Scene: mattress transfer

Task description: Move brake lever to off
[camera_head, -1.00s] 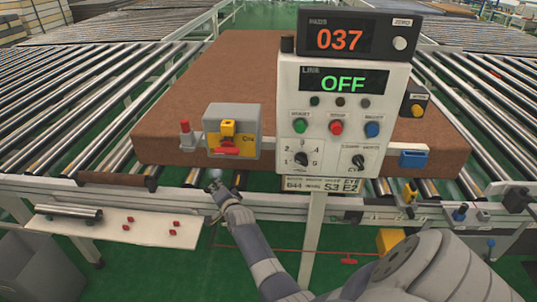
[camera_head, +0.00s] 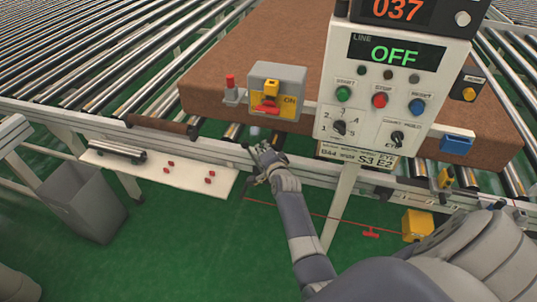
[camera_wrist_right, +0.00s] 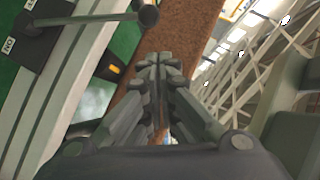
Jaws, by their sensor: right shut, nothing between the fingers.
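In the right wrist view a dark lever with a round knob (camera_wrist_right: 148,15) reaches in from a block with a small ON label at the upper left. It looks like the brake lever. My right gripper (camera_wrist_right: 158,68) is shut and empty, with the knob apart from and beyond its tips. In the head view my right gripper (camera_head: 258,152) is at the conveyor's front rail, below the grey and yellow switch box (camera_head: 290,75). I cannot make out the lever clearly there. My left gripper is not in view.
A control panel (camera_head: 365,110) reading OFF stands right of my gripper, before a brown mattress (camera_head: 215,85) on the rollers. A white shelf (camera_head: 150,172) with red pieces is at left. A red cord with a handle (camera_head: 371,232) hangs low. Green floor lies open below.

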